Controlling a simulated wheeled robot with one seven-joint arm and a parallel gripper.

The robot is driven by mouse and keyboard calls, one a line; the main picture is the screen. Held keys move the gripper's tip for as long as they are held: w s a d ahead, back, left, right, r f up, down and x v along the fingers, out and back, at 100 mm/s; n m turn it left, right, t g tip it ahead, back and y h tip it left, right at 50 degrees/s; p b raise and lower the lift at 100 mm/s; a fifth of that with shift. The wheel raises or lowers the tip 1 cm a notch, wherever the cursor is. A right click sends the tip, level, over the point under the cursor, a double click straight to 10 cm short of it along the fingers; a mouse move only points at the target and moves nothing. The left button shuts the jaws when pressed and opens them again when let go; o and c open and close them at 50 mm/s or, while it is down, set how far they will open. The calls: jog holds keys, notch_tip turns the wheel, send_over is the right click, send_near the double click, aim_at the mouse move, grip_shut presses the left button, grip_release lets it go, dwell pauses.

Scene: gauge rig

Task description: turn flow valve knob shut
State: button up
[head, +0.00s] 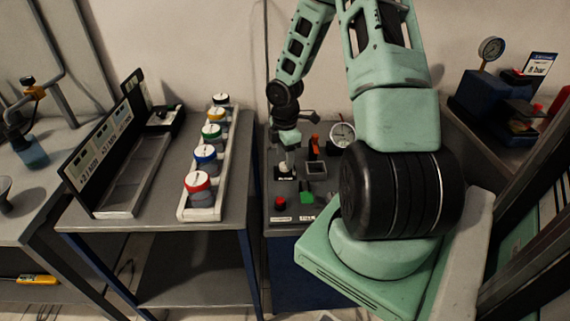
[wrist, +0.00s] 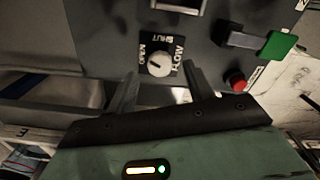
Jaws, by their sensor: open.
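The flow valve knob (wrist: 159,65) is a round off-white knob on a black plate lettered OPEN, SHUT and FLOW in the wrist view. A dark pointer line shows on its face, roughly level in the picture. My gripper (wrist: 160,82) is open, with one finger on each side of the knob in the picture; I cannot tell whether either touches it. In the head view my gripper (head: 286,158) is above the knob plate (head: 284,177) on the grey panel (head: 300,205), and the knob is mostly hidden there.
On the panel are a red button (head: 280,202), a green block (head: 307,198), an orange-red lever (head: 315,145) and a dial gauge (head: 342,134). A rack of jars with coloured lids (head: 198,182) stands on the bench to the left. A blue pump unit (head: 480,97) stands at right.

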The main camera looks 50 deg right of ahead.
jog(key=shift+f, duration=1.3)
jog(key=c, duration=1)
jog(key=shift+o, duration=0.2)
jog(key=shift+m, duration=0.4)
jog(key=shift+w+r+m+p, duration=0.1)
jog(key=shift+m+p, duration=0.3)
jog(key=shift+m, duration=0.6)
jog(key=m+p, duration=0.1)
jog(key=m, duration=0.2)
jog(key=shift+m, duration=0.4)
jog(key=m, duration=0.6)
jog(key=shift+p, duration=0.35)
jog(key=shift+m, duration=0.3)
